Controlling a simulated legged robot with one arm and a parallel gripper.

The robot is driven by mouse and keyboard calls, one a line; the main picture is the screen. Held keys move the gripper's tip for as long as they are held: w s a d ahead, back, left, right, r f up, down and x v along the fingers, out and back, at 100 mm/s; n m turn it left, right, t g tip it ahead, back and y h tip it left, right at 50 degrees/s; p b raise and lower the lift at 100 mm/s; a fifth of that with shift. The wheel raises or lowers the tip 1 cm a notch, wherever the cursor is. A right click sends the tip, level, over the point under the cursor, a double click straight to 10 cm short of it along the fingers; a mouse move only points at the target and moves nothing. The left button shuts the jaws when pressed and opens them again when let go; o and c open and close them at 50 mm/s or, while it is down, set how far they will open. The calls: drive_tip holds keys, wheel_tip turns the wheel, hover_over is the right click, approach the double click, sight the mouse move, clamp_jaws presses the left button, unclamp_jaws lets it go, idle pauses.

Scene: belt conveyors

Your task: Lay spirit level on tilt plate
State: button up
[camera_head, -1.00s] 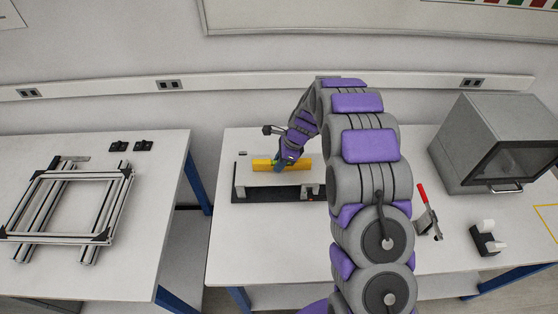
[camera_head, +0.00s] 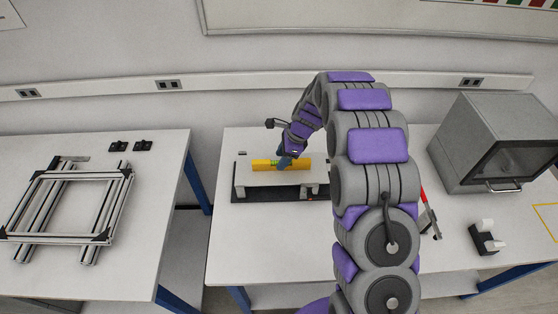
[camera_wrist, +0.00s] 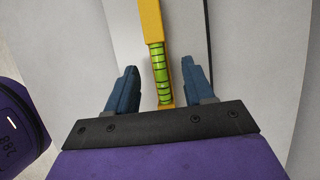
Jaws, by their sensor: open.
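The yellow spirit level (camera_head: 299,164) lies lengthwise along the top of the tilt plate (camera_head: 255,180), a pale plate raised over a dark base on the middle table. The level's green vial (camera_wrist: 161,70) shows in the wrist view, with yellow body above it. My gripper (camera_head: 283,161) is at the level's middle. In the wrist view its two blue fingers (camera_wrist: 159,85) are spread, one on each side of the level, with a gap on both sides. The level's near end in that view is hidden behind the gripper's black bar.
An aluminium frame (camera_head: 35,205) and two small black parts (camera_head: 131,146) lie on the left table. To the right are a grey box with a dark window (camera_head: 490,140), a red-handled clamp (camera_head: 426,205) and a tape dispenser (camera_head: 485,240). The table's front is clear.

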drive_tip(key=p+v, duration=0.1)
drive_tip(key=v, duration=1.3)
drive_tip(key=shift+r, duration=0.15)
drive_tip(key=shift+w, duration=0.1)
drive_tip(key=s+d+r+n+g+h+b, duration=0.1)
drive_tip(key=s+r+n, duration=0.25)
drive_tip(key=s, duration=0.65)
drive_tip(key=s+d+r+n+h+b, duration=0.1)
drive_tip(key=s+r+n, duration=0.3)
drive_tip(key=s, duration=0.6)
drive_tip(key=s+d+f+n+h+b, duration=0.1)
drive_tip(key=s+n, duration=0.4)
drive_tip(key=s, duration=0.7)
drive_tip(key=s+d+f+n+h+b, duration=0.1)
drive_tip(key=s+d+f+n, duration=0.2)
drive_tip(key=s, duration=0.9)
drive_tip(key=shift+n+g+b, duration=0.3)
drive_tip(key=shift+n+g, duration=0.1)
drive_tip(key=shift+n, duration=0.85)
drive_tip(key=shift+a+f, duration=0.1)
